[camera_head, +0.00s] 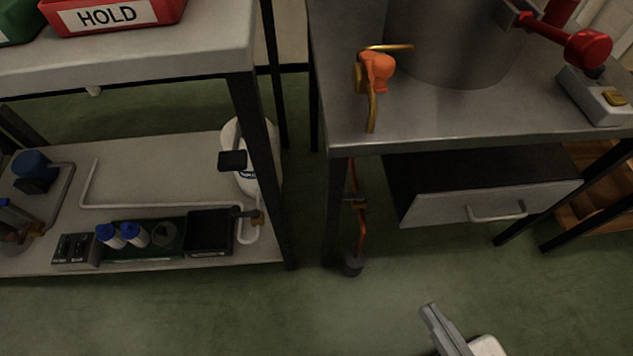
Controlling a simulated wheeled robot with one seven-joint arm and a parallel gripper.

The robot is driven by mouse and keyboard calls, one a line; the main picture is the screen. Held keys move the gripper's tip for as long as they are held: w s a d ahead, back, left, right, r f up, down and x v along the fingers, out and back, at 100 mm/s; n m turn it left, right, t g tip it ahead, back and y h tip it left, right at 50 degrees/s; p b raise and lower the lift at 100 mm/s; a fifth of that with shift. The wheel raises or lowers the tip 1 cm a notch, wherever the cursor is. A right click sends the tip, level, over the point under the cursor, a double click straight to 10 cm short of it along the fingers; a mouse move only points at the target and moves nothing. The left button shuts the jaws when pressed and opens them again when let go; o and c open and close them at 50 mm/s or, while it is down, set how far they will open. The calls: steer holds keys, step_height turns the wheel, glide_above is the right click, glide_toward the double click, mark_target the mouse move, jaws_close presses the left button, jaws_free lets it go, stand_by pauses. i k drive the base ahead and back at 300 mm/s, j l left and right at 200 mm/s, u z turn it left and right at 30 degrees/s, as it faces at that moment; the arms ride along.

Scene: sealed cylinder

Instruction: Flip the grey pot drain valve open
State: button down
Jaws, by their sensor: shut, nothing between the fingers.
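The large grey pot (455,45) stands on the metal table (480,118) at the upper right; its top is cut off by the frame. Its drain valve (377,72) is at the pot's left side, near the table's left edge. The valve has an orange handle and brass pipework, with one brass piece pointing down toward the table's front edge. I cannot tell the handle's exact setting. My gripper (431,310) is low at the bottom, right of centre, in front of the table and well apart from the valve. It is shut and empty.
A drawer (490,200) hangs under the table. A red-handled fitting (585,48) and a grey box (597,95) are at the right. An orange rod (361,215) stands by the table's left leg. A shelf unit (130,185) fills the left. The green floor in front is clear.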

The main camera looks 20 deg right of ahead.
mark_target(360, 196)
steer(key=i+j, duration=0.1)
steer(key=j, duration=0.35)
steer(key=i+j, duration=0.1)
steer(key=j, duration=0.35)
steer(key=i+j, duration=0.1)
steer(key=j, duration=0.3)
steer(key=i+j, duration=0.15)
steer(key=j, duration=0.3)
steer(key=i+j, duration=0.1)
steer(key=j, duration=0.35)
steer(key=i+j, duration=0.1)
steer(key=j, duration=0.35)
steer(key=i+l, duration=0.1)
steer(key=l, duration=0.25)
steer(key=i+l, duration=0.15)
steer(key=l, duration=0.15)
